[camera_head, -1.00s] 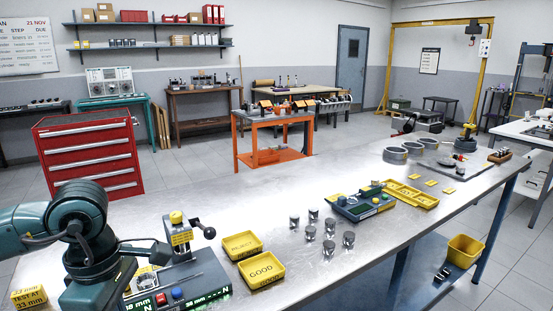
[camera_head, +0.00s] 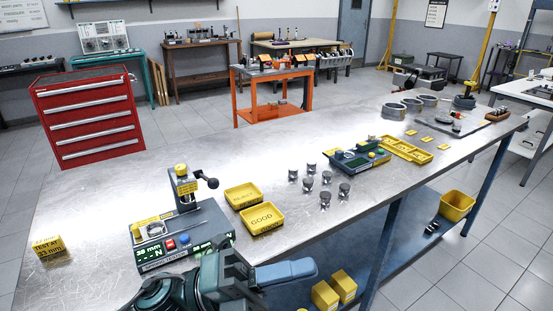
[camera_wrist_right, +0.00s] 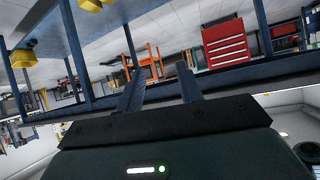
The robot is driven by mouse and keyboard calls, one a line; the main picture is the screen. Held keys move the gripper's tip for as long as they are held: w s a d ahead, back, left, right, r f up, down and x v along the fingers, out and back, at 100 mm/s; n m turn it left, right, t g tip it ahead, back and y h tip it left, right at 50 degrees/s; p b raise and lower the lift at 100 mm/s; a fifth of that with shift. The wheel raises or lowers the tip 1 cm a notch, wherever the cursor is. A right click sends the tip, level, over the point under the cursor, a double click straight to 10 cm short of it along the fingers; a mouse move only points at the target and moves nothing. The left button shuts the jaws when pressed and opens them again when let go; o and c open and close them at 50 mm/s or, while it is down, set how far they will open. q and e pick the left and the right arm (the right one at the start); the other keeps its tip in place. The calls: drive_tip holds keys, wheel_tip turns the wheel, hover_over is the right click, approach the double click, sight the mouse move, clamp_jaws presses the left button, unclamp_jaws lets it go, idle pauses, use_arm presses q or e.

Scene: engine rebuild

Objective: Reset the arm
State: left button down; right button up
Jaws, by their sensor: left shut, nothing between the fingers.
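My left arm shows at the bottom centre of the head view, in front of the near edge of the steel bench. My left gripper (camera_head: 312,268) points right, low beside the bench's front edge, shut and empty. My right gripper (camera_wrist_right: 160,70) shows only in the right wrist view. Its two dark fingers stand apart with nothing between them, so it is open. The right wrist view is tilted, with the bench structure and the red cabinet beyond the fingers.
The steel bench (camera_head: 130,205) carries a spring tester (camera_head: 185,215), yellow trays (camera_head: 263,217), several metal pistons (camera_head: 325,200) and a green-grey fixture (camera_head: 357,160). A yellow block (camera_head: 48,248) sits at the left. A yellow bin (camera_head: 456,206) and yellow boxes (camera_head: 343,286) lie below.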

use_arm(q)
drive_tip(key=w+a+f+n+t+y+p, duration=0.1)
drive_tip(key=w+a+f+n+t+y, duration=0.45)
drive_tip(key=n, duration=0.75)
drive_tip(key=w+a+f+n+t+y, duration=0.2)
drive_tip(key=a+f+n+t+y, duration=0.2)
drive_tip(key=f+n+t+y, duration=0.6)
drive_tip(key=s+a+f+n+g+y, duration=0.1)
drive_tip(key=s+a+f+n+g, duration=0.1)
drive_tip(key=s+f+n, duration=0.3)
drive_tip(key=s+a+f+n+g+y, duration=0.2)
drive_tip(key=s+a+f+n, duration=0.3)
drive_tip(key=f, duration=0.5)
drive_tip(key=shift+s+f+n+g, duration=0.35)
drive_tip(key=shift+s+n+g, duration=0.35)
drive_tip(key=shift+n, duration=0.5)
use_arm(e)
drive_tip(key=shift+d+f+h, duration=0.15)
drive_tip(key=shift+d+h, duration=0.15)
drive_tip(key=shift+d, duration=0.2)
use_arm(q)
drive_tip(key=shift+w, duration=0.15)
use_arm(e)
drive_tip(key=shift+a, duration=0.1)
